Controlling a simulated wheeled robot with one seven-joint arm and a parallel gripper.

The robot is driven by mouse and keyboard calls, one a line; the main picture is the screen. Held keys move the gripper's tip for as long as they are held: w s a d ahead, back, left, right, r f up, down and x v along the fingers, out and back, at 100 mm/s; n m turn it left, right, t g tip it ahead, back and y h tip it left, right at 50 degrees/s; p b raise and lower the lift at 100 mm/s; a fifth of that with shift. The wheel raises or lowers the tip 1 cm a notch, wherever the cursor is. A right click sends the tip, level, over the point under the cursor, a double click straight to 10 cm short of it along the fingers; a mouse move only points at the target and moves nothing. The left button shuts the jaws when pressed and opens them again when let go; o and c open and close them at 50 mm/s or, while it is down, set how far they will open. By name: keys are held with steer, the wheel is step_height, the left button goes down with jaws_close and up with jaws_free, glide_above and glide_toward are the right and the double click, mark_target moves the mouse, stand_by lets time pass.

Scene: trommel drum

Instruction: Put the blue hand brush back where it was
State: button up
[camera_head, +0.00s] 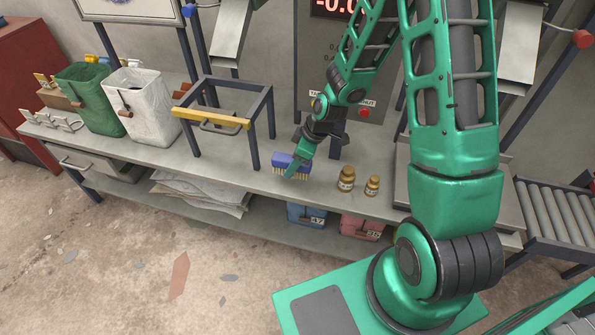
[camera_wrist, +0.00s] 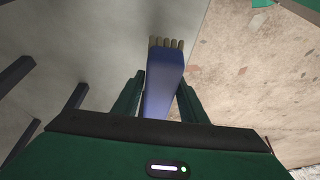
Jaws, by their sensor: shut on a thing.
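The blue hand brush (camera_head: 283,161) has pale bristles that point down in the head view, at the front edge of the grey bench (camera_head: 210,151). My gripper (camera_head: 296,169) is shut on it, with the fingers on either side of the brush. In the wrist view the blue brush (camera_wrist: 163,85) lies between the two green fingers (camera_wrist: 160,97), its bristle tips showing at the far end. I cannot tell whether the bristles touch the bench top.
A dark frame with a yellow bar (camera_head: 211,118) stands left of the brush. Two brass weights (camera_head: 346,179) stand to its right. A white bag (camera_head: 146,105) and a green bag (camera_head: 86,97) are farther left. Blue (camera_head: 305,214) and pink (camera_head: 361,227) bins sit below.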

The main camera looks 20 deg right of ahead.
mark_target(299, 171)
steer(key=shift+w+d+f, duration=0.3)
steer(key=shift+d+f, duration=0.1)
steer(key=shift+d, duration=0.2)
steer(key=shift+w+d+f, duration=0.25)
steer(key=shift+d+f, duration=0.15)
steer(key=shift+d, duration=0.15)
steer(key=shift+f, duration=1.95)
steer(key=shift+f, duration=0.1)
steer(key=o, duration=1.1)
steer(key=v, duration=1.2)
steer(key=shift+d, duration=0.1)
